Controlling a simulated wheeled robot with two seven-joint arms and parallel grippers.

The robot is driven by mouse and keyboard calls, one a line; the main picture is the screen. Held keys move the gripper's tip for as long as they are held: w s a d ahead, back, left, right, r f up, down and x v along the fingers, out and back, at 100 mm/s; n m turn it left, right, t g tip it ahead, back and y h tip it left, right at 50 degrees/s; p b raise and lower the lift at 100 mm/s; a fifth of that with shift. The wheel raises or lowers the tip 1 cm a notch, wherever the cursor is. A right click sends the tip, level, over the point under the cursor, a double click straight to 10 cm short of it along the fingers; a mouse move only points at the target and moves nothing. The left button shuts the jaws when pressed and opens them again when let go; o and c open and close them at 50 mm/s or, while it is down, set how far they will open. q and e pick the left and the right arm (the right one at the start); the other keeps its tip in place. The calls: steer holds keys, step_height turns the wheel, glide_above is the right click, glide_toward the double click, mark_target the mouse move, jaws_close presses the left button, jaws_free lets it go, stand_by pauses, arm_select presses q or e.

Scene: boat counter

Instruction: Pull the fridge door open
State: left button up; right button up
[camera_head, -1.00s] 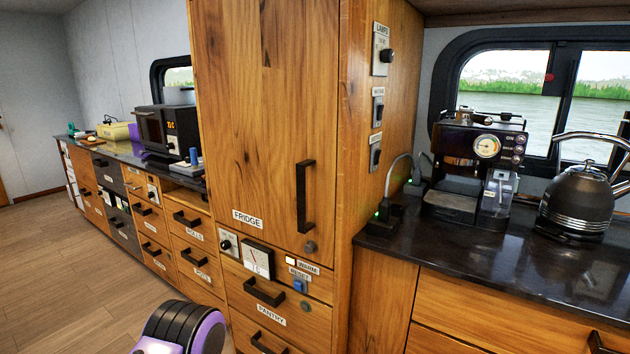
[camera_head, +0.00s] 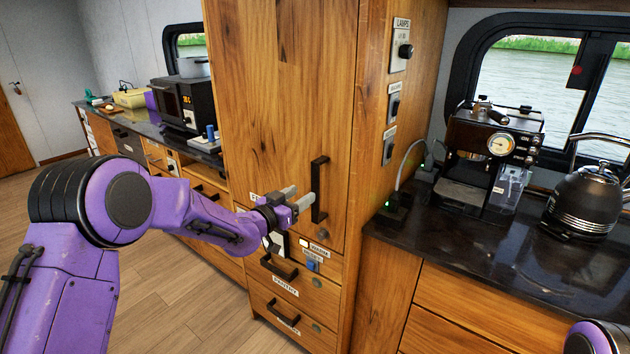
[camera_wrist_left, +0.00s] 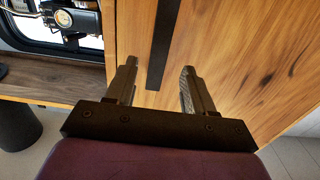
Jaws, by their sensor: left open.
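The wooden fridge door (camera_head: 285,110) is closed flush with its cabinet. Its black vertical bar handle (camera_head: 319,188) is on the door's right side. My left gripper (camera_head: 300,196) is open, just left of the handle's lower part in the head view, with its fingers pointing towards it. In the left wrist view the handle (camera_wrist_left: 164,40) runs up from between the two open fingers (camera_wrist_left: 158,70), beyond their tips. I cannot tell whether a finger touches it. The FRIDGE label is mostly hidden behind my gripper. My right gripper is out of view.
Below the door are a blue switch (camera_head: 313,266) and a pantry drawer (camera_head: 280,275) with a protruding handle. A dark counter (camera_head: 450,255) to the right holds a coffee machine (camera_head: 492,150) and a kettle (camera_head: 582,200). The floor (camera_head: 165,310) at left is clear.

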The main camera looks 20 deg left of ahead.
mark_target(314, 187)
arm_select(q)
steer(key=p+x, duration=0.2)
steer(key=x, duration=0.5)
steer(key=shift+w+d+f, duration=0.1)
steer(key=shift+w+f, duration=0.05)
steer(key=shift+w, duration=0.15)
jaws_close()
